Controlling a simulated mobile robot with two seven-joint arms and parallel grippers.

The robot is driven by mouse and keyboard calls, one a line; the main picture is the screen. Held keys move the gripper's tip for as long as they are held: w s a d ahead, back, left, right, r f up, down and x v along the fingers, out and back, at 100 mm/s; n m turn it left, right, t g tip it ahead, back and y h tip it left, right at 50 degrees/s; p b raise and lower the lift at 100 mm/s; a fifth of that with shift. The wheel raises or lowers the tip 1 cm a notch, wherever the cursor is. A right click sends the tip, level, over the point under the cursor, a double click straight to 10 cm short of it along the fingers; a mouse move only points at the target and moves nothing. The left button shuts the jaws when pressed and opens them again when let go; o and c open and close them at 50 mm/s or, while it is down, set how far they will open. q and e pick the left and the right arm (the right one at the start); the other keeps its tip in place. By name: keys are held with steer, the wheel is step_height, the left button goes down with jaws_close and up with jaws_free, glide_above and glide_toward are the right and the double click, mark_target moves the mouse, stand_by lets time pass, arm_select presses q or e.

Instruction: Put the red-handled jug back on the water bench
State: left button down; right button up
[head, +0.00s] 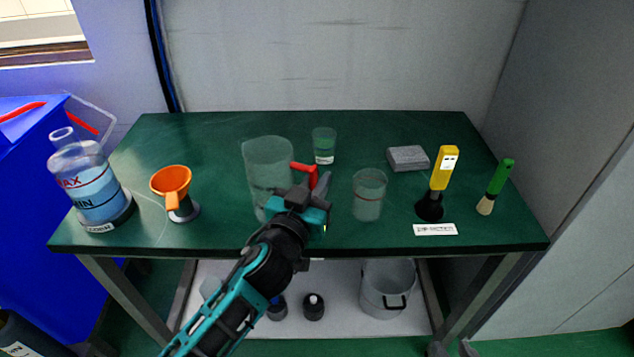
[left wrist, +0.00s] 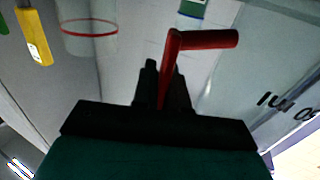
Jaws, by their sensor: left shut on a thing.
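The clear jug (head: 267,165) with a red handle (head: 303,168) is upright over the middle-left of the green water bench (head: 225,135). I cannot tell whether its base touches the bench top. My left gripper (head: 318,186) is at the jug's right side, shut on the handle. In the left wrist view the red handle (left wrist: 203,40) runs down between the fingers (left wrist: 165,88). The jug's clear wall with black marks (left wrist: 285,106) shows at the right there. My arm hides part of the jug's lower right. My right gripper is not in view.
A clear beaker (head: 369,197) stands just right of my gripper, and a small cup (head: 324,146) behind it. An orange funnel (head: 171,184) and a blue-liquid flask (head: 92,185) are left. A grey block (head: 408,158), yellow meter (head: 443,168) and green-handled brush (head: 498,183) are right.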

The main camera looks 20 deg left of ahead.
arm_select(q)
steer(key=c, duration=1.2)
jaws_free()
arm_select(e)
steer(key=shift+s+f, duration=0.15)
steer(key=shift+f, duration=0.1)
arm_select(q)
steer(key=shift+o, duration=0.2)
steer(key=shift+r, duration=0.1)
steer(key=s+a, duration=0.1)
steer(key=s, duration=1.1)
steer(key=s+f+g, duration=0.3)
steer(key=f, duration=0.5)
steer(key=s+f+m+g+h, duration=0.1)
steer(key=s+f+g, duration=0.2)
steer(key=f, duration=0.5)
steer(key=shift+s+a+f+g+b, duration=0.15)
steer(key=shift+a+f+g+b, duration=0.3)
steer(key=shift+g, duration=0.15)
arm_select(e)
steer(key=shift+f, duration=0.4)
arm_select(q)
steer(key=shift+r, duration=0.15)
arm_select(e)
steer(key=shift+r, duration=0.1)
